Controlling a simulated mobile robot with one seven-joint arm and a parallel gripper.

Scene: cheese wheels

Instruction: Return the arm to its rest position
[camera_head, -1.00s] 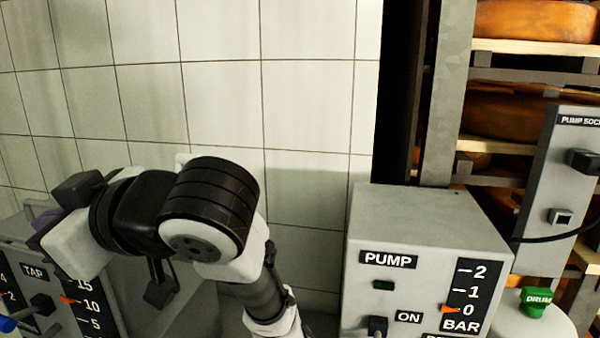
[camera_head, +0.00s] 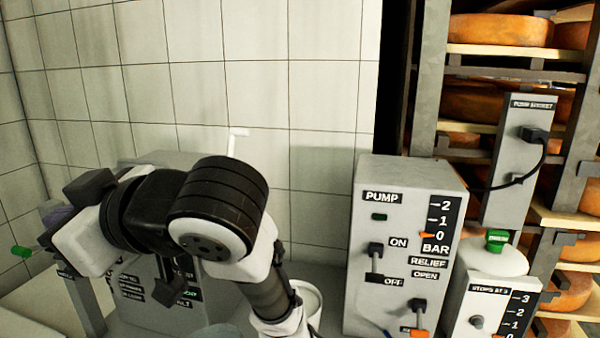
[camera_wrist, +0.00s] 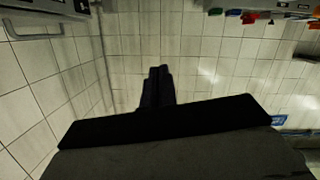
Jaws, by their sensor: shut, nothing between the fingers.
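My arm (camera_head: 215,215) is folded at the lower left of the head view, with its thick black joint in front of a grey panel. My gripper (camera_wrist: 157,72) shows in the wrist view as two dark fingers close together, with nothing between them. They point toward white tiles, and no object touches them. I cannot make out the fingertips clearly in the head view.
A grey pump box (camera_head: 378,260) stands right of my arm. A tiled wall (camera_head: 300,90) is behind.

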